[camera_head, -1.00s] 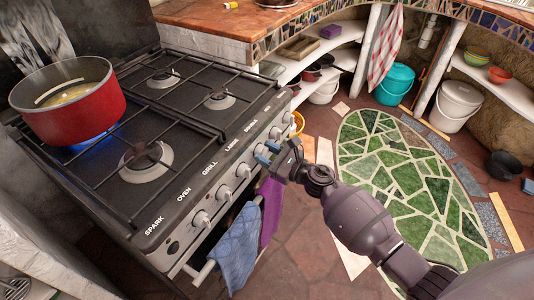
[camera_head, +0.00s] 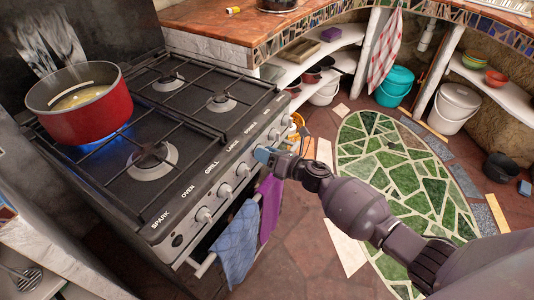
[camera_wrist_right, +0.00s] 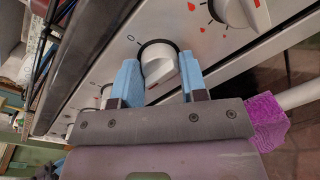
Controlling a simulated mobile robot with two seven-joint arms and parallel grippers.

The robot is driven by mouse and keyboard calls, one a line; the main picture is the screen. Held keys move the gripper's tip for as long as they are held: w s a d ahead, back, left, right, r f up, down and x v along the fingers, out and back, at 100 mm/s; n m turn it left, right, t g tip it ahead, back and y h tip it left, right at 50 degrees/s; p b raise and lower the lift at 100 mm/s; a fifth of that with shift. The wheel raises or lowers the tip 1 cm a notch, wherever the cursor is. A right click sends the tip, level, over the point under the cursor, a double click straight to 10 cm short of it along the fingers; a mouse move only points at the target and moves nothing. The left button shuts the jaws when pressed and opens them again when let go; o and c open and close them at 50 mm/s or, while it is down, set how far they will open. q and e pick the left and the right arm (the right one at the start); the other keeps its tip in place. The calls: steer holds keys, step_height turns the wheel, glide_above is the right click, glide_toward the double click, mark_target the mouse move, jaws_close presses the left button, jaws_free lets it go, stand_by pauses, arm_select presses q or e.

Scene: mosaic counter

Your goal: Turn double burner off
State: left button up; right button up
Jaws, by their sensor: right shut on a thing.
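My right gripper (camera_head: 264,154) is at the front panel of the black stove (camera_head: 200,135), on a knob in line with the DOUBLE label (camera_head: 251,128). In the right wrist view its blue fingertips (camera_wrist_right: 160,82) stand on either side of a white knob (camera_wrist_right: 157,64), shut on it. The knob's grip bar sits tilted between the fingers. A blue flame (camera_head: 88,148) shows under the red pot (camera_head: 85,112) on the left of the stove. My left gripper is not in view.
Other knobs (camera_head: 225,190) line the panel on both sides of my gripper. A blue towel (camera_head: 238,243) and a purple towel (camera_head: 269,205) hang on the oven rail below.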

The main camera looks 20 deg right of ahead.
steer(key=shift+w+m+g+y+p, duration=0.2)
steer(key=shift+m+p, duration=0.25)
steer(key=shift+m, duration=2.3)
steer(key=shift+s+m+g+y+p, duration=0.15)
steer(key=shift+m+y+p, duration=0.2)
steer(key=shift+m, duration=2.45)
steer(key=shift+w+m+g+y+p, duration=0.15)
steer(key=shift+m+p, duration=0.35)
steer(key=shift+m, duration=2.25)
steer(key=shift+s+d, duration=0.1)
steer(key=o, duration=0.9)
